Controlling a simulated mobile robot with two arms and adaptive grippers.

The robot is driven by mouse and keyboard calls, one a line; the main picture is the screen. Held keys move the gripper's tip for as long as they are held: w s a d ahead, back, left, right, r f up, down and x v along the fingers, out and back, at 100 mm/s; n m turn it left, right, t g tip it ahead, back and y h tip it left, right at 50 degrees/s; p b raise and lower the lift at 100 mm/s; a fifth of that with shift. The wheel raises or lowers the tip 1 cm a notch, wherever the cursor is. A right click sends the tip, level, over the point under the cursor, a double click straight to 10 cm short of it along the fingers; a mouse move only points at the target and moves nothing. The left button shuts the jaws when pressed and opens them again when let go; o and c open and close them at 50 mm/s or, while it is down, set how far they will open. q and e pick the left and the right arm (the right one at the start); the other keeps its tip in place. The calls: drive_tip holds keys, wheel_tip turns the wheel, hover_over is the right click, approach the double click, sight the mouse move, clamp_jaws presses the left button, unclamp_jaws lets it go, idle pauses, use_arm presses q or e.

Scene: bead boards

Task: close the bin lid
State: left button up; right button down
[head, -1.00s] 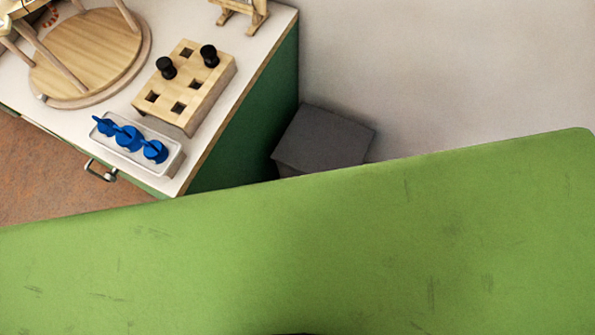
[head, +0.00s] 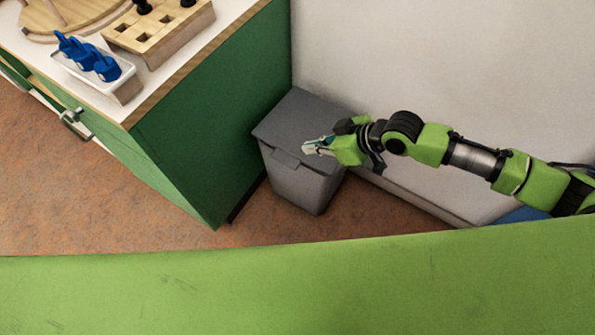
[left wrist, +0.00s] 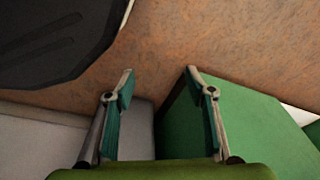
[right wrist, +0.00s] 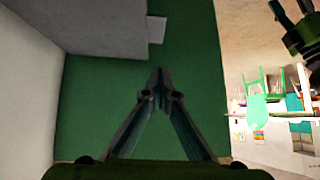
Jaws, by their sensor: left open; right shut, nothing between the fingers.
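The grey bin (head: 300,187) stands on the floor between the green cabinet and the pale wall in the head view. Its lid (head: 292,118) lies across the top, with a small tab at the front, and I see no gap under it. My right gripper (head: 307,148) is shut and empty, at the lid's front right; I cannot tell whether it touches. In the right wrist view the shut fingers (right wrist: 158,78) are below the grey lid (right wrist: 100,28) and its tab. My left gripper (left wrist: 158,78) is open and empty in its wrist view, outside the head view.
The green cabinet (head: 215,130) stands close to the bin's left. On its top are a wooden block with holes (head: 160,35) and a white tray (head: 125,85) with blue pieces. A green surface (head: 300,290) fills the foreground. Brown floor (head: 90,210) is clear at left.

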drive_tip(key=b, duration=0.3)
hover_over(280, 159)
drive_tip(key=s+d, duration=0.1)
drive_tip(key=d, duration=0.1)
drive_tip(key=f, duration=0.7)
drive_tip(key=shift+d+f, duration=0.1)
drive_tip(key=shift+d, duration=0.1)
drive_tip(key=shift+s+d+f, duration=0.1)
drive_tip(key=shift+s+f, duration=0.1)
drive_tip(key=shift+f, duration=1)
use_arm(q)
drive_tip(key=w+r, duration=0.3)
drive_tip(key=r, duration=0.8)
drive_tip(key=shift+d+t, duration=0.15)
drive_tip(key=shift+t, duration=0.15)
use_arm(e)
drive_tip(key=shift+f, duration=0.6)
use_arm(q)
drive_tip(key=shift+w+r, duration=0.1)
